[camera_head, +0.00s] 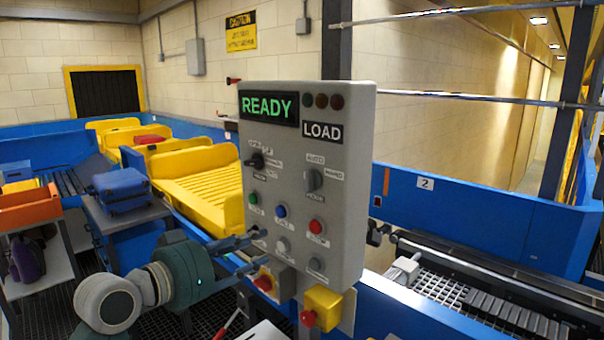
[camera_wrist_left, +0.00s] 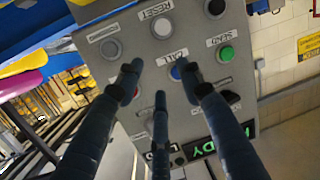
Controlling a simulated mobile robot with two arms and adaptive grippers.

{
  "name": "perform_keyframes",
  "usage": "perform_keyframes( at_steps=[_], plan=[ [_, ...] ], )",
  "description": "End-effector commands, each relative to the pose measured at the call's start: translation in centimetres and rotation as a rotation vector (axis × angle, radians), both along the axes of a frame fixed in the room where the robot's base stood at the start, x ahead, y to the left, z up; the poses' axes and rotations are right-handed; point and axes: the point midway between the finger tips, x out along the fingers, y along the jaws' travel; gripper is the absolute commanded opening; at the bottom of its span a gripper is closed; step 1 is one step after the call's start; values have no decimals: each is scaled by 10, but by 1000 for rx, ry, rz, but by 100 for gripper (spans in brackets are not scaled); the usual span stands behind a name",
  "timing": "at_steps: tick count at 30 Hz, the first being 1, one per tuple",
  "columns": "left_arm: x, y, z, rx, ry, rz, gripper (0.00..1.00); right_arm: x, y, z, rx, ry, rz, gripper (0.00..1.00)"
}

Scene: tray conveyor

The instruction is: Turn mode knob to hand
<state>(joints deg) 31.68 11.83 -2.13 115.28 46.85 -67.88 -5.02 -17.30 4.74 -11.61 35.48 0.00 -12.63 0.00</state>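The grey control panel (camera_head: 345,120) stands in the middle of the head view, with a lit green READY display (camera_head: 268,107). My left gripper (camera_head: 258,240) is at the panel's lower left, below the mode knob's height. In the left wrist view my left gripper (camera_wrist_left: 162,85) has its fingers spread, with nothing between them, in front of the panel's buttons. My right gripper is not in view.
Near the mode knob are a black selector (camera_head: 257,160), green (camera_head: 253,197), blue (camera_head: 281,211) and red (camera_head: 317,226) buttons. Below the panel is a yellow box with a red button (camera_head: 322,307). Yellow trays (camera_head: 205,185) stand behind, and a conveyor (camera_head: 470,290) runs at right.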

Motion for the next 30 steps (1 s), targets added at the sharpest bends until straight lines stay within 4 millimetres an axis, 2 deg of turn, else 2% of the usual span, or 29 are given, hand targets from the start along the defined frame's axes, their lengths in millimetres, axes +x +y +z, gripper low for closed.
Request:
perform_keyframes(
  at_steps=[1, 3, 7, 11, 24, 30],
  plan=[
    [-14, -6, 46, 4, -71, -38, 38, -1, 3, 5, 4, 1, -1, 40],
    [-32, -14, 85, 11, -140, -83, 38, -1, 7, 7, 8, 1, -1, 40],
    [-57, -24, 124, 24, -215, -134, 38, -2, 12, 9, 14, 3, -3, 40],
    [-60, -31, 135, 26, -233, -151, 38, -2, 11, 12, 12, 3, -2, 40],
    [-5, -86, 135, 24, -229, -151, 38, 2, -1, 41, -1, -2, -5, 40],
    [10, -100, 133, 26, -230, -149, 38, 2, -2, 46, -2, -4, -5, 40]
  ],
)
